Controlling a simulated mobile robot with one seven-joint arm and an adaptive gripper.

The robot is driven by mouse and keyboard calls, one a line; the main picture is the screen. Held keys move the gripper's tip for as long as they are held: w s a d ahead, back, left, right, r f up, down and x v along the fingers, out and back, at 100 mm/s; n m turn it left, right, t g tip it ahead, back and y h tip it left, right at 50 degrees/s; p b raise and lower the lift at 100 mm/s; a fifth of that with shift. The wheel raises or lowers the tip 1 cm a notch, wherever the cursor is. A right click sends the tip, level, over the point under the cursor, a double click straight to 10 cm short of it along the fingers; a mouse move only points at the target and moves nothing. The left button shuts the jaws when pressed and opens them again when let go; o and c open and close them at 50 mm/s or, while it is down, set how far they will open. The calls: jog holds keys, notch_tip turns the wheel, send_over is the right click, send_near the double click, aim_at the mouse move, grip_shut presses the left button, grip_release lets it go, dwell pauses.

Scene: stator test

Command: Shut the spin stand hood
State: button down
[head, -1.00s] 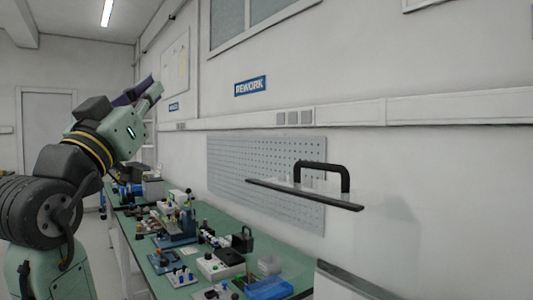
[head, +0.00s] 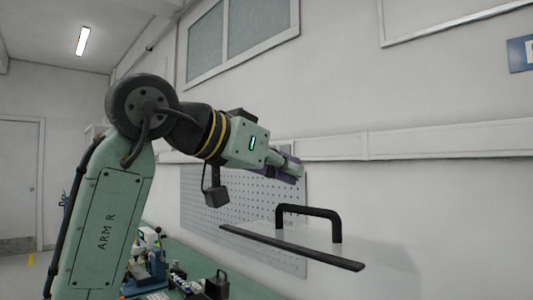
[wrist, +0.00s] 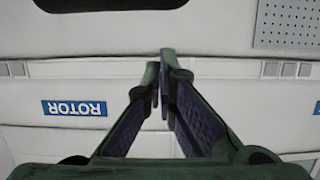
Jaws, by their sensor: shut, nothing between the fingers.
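The spin stand hood (head: 375,262) is a clear, faint panel with a dark front bar (head: 290,248) and a black arched handle (head: 310,211). It stands raised at the right of the head view; its lower part and the stand are out of frame. My gripper (head: 299,171) is up and left of the handle, apart from it in the picture, with nothing held. In the wrist view my gripper (wrist: 164,77) has its purple-padded fingers brought together. A dark rounded shape crosses the top of that view; I cannot tell whether it is the handle.
A green bench (head: 205,258) with several small devices runs along the wall below my arm. A grey pegboard (head: 245,205) is behind the gripper. A pale rail (head: 400,143) runs along the wall. A blue ROTOR sign (wrist: 74,108) shows upside down in the wrist view.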

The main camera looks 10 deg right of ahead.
aim_at(286, 204)
jog(key=shift+x, duration=1)
jog(key=shift+w+d+f+p, duration=0.15)
jog(key=shift+w+d+p, duration=0.1)
jog(key=shift+p, duration=0.15)
jog(key=shift+s+a+f+p, duration=0.15)
jog(key=shift+s+a+f, duration=0.3)
jog(key=shift+a, duration=0.15)
jog(key=shift+s+a+f+p, duration=0.15)
jog(key=shift+s+a+f, duration=0.15)
jog(key=shift+a+f, duration=0.25)
jog(key=shift+s+a+f, duration=0.1)
